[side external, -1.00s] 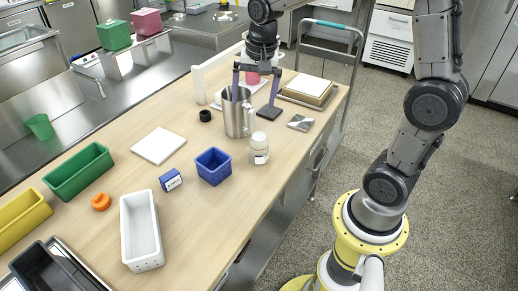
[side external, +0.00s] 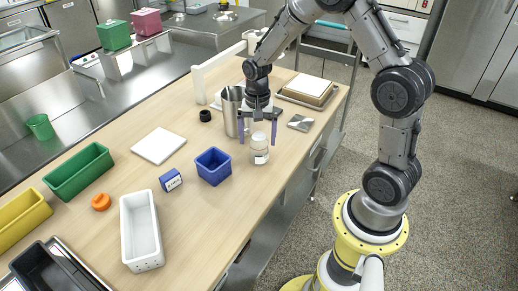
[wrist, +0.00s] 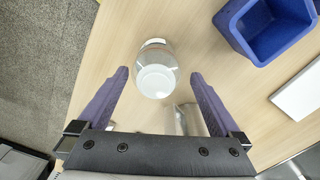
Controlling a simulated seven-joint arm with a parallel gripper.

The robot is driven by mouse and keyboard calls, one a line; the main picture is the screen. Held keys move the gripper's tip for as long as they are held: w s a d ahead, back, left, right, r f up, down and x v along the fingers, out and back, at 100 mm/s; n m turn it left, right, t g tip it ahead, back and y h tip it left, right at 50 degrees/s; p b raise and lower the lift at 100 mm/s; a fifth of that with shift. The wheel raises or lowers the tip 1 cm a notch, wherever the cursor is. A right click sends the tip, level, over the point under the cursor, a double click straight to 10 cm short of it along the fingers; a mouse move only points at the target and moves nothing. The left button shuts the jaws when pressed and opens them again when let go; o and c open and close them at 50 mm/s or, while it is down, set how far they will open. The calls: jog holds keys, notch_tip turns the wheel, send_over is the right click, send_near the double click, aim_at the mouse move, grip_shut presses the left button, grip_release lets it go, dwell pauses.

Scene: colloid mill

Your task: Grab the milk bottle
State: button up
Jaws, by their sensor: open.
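The milk bottle (side external: 259,149) is a small white and clear bottle with a white lid, standing upright on the wooden table. In the wrist view the bottle (wrist: 156,72) shows from above, its lid between and just beyond the fingertips. My gripper (side external: 258,140) is open, with its two purple fingers pointing down on either side of the bottle's top in the side view. The gripper also shows in the wrist view (wrist: 158,72), with a gap between each finger and the bottle. Nothing is held.
A metal pitcher (side external: 230,112) stands close behind the bottle, beside my gripper. A blue bin (side external: 213,167) stands to the left. A metallic plate (side external: 300,123) lies to the right. The table's front edge is near the bottle. A white board (side external: 159,146) lies farther left.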

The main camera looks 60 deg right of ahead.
aim_at(259, 150)
jog(key=f, duration=0.5)
jog(key=shift+s+a, duration=0.1)
jog(key=shift+s, duration=0.2)
jog(key=c, duration=1.3)
